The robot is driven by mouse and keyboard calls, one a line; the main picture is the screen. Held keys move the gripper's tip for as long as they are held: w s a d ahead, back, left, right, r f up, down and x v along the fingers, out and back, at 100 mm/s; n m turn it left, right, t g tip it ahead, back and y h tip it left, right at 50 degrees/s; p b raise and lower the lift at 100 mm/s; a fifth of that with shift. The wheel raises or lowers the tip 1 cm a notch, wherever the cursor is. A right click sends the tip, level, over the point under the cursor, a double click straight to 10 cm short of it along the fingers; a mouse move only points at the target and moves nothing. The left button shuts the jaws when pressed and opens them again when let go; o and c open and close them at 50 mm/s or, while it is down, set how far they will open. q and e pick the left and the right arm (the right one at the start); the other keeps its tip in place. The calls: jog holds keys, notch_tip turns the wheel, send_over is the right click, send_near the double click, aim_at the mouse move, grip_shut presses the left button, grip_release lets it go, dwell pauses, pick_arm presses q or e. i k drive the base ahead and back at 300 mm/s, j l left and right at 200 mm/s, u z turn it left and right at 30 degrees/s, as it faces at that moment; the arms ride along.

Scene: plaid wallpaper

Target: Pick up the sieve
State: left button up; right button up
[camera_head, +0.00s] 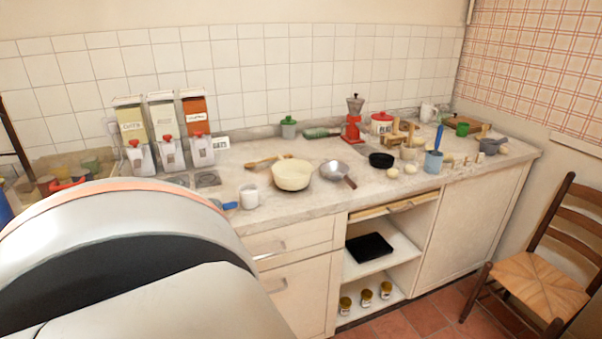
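A silver, round-bowled utensil with a dark brown handle (334,170) lies on the counter right of the cream bowl, its handle pointing toward the front edge. It looks like the sieve, though mesh is too small to make out. A large pale, rounded part of my own body fills the lower left and hides the counter's left front. Neither of my grippers shows in the head view.
The cream bowl (292,175) stands close left of the utensil, a black bowl (381,160) to its right. A red grinder (353,125) and dispensers (168,153) stand behind. A wooden chair (540,275) is at right.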

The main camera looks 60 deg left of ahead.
aim_at(333, 171)
jog(key=u, duration=1.6)
